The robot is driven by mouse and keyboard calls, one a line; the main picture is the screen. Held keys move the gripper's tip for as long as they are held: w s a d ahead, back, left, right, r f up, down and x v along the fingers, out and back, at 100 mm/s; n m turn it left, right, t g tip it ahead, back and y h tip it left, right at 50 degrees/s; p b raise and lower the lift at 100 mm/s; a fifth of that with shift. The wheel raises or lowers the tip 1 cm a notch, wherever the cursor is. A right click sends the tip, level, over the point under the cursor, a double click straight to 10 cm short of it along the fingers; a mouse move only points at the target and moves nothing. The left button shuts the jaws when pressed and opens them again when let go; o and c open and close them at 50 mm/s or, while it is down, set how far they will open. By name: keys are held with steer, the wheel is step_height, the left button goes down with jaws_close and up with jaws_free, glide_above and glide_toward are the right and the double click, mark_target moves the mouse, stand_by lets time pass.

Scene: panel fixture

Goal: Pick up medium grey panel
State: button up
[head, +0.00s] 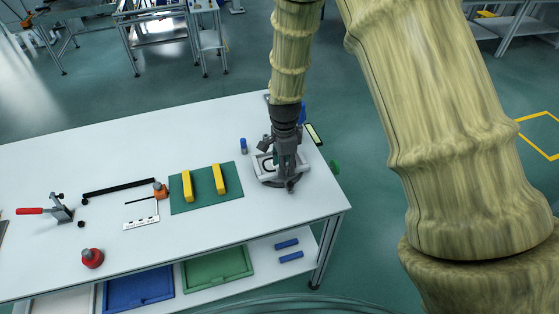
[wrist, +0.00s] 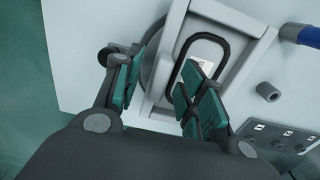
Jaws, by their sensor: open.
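A grey panel fixture (head: 267,180) stands near the right end of the white table, directly under my gripper (head: 287,166), which hides part of it. In the wrist view, a pale grey panel piece (wrist: 238,52) has a black-ringed oval opening with a white label inside. My gripper (wrist: 163,90) is open, with its green-padded fingers on either side of the piece's near part. The right finger overlaps the oval in the picture. I cannot tell whether either finger touches it. Nothing is visibly held.
A green mat (head: 205,202) with two yellow blocks lies left of the fixture. A blue cylinder (head: 243,145) stands behind it. Further left are a red knob (head: 92,258), a red-handled clamp (head: 62,211) and a black bar (head: 115,188). The table's right edge is close.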

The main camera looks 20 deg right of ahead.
steer(key=shift+f, duration=1.05)
jaws_close()
steer(key=shift+r, duration=0.15)
